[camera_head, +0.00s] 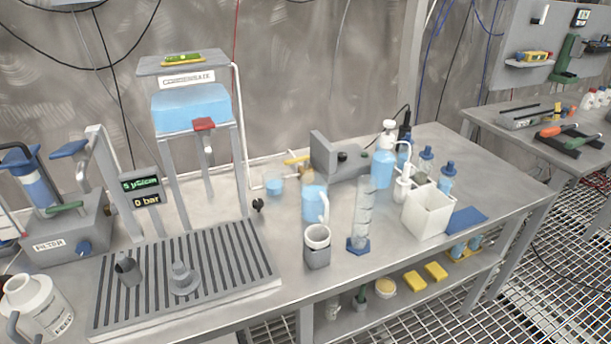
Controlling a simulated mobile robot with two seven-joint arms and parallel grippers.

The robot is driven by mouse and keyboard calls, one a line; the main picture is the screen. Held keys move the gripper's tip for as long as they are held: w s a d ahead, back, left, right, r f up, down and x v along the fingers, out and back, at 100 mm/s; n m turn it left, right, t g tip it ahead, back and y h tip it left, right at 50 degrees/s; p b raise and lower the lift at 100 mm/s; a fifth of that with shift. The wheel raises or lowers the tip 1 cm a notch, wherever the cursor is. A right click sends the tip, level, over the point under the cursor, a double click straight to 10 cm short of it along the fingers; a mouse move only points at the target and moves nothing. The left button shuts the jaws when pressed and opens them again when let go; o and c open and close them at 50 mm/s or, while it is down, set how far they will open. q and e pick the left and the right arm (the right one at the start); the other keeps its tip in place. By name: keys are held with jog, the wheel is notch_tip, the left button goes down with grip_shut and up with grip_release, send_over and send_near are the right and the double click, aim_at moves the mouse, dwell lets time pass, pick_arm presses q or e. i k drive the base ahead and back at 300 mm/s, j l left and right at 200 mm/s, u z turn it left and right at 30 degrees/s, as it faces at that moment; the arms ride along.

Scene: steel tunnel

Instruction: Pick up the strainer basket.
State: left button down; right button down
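No item in the head view is plainly a strainer basket, and I cannot tell for sure which one it is. A small dark grey cup-like piece (127,269) stands tilted on the slatted drain tray (235,262). A grey flanged piece (183,279) with a narrow neck sits to its right on the same tray. Neither of my grippers is in view.
A filter unit (65,235) and a white jug (38,302) stand at the left. A condensate tank (192,105) rises behind the tray. A measuring cylinder (361,215), bottles (383,165) and a white box (428,215) crowd the right. The bench's front right is fairly clear.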

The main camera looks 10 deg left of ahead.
aim_at(127, 269)
jog(key=u, duration=1.35)
